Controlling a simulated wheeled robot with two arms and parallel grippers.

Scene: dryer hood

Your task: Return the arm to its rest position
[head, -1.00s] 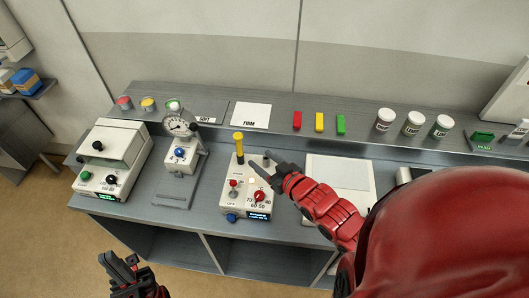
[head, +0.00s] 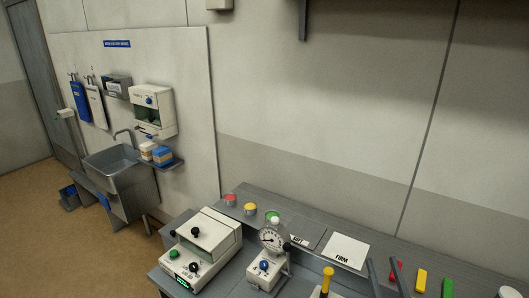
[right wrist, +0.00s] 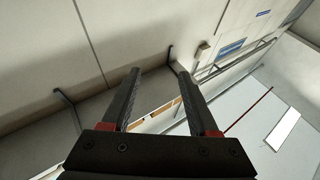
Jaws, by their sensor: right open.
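My right gripper (head: 383,264) shows at the lower right edge of the head view. Its two dark fingers point up and stand apart, in front of the bench's back part. In the right wrist view the right gripper (right wrist: 158,72) is open, with nothing between its fingers. Beyond them are only wall and ceiling parts. The rest of the right arm is hidden below the head view. My left gripper is not in view.
The grey bench (head: 345,283) holds a white lidded device (head: 208,243), a dial gauge stand (head: 272,238), a yellow-topped lever (head: 327,273) and coloured blocks (head: 421,281). A sink (head: 112,165) stands at the left wall. The space above the bench looks clear.

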